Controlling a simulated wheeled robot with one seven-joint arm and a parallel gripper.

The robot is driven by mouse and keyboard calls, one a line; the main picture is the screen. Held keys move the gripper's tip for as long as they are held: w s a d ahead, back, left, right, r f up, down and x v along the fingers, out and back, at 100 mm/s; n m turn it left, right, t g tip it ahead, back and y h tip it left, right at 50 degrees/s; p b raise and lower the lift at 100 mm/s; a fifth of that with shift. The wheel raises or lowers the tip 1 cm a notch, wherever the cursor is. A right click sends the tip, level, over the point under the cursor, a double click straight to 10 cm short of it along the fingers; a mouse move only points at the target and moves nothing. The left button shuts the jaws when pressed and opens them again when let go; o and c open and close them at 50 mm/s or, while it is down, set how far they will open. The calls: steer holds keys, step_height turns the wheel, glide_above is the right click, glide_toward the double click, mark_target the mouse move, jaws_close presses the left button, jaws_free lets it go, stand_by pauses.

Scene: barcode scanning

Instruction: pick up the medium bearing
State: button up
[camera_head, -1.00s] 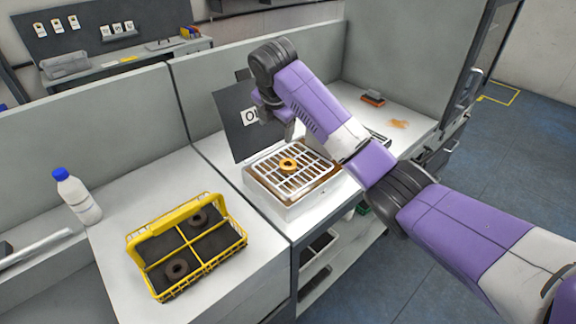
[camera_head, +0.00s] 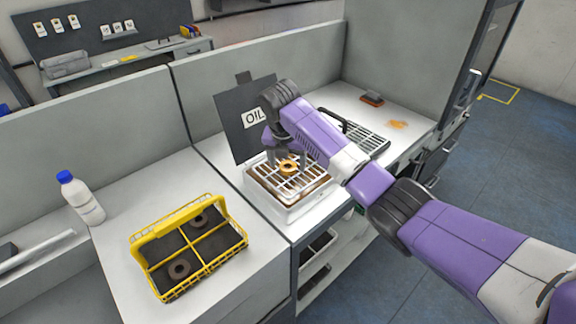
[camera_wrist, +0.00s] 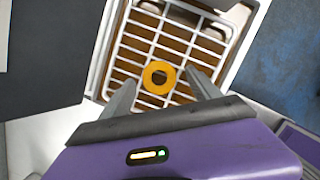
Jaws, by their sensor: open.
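An orange-gold ring-shaped bearing (camera_head: 288,167) lies on the white wire rack (camera_head: 262,172) of the oil tray. In the wrist view the bearing (camera_wrist: 159,77) sits between and just beyond my two fingers. My gripper (camera_head: 287,155) is open and points down, close above the bearing; I cannot tell whether a finger touches it. Two dark ring bearings lie in the yellow crate at the left, one in the far right compartment (camera_head: 199,221) and one in the near left compartment (camera_head: 180,269).
A dark board marked OIL (camera_head: 236,130) stands behind the rack. The yellow crate (camera_head: 242,240) is on the left table, with a white bottle (camera_head: 84,200) beyond it. A slotted tray (camera_head: 362,137) lies right of the rack. A red-brown block (camera_head: 372,99) sits at the back.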

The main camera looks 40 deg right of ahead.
steer(key=shift+f, duration=0.35)
steer(key=shift+c, duration=0.4)
jaws_close()
steer(key=shift+r, duration=0.15)
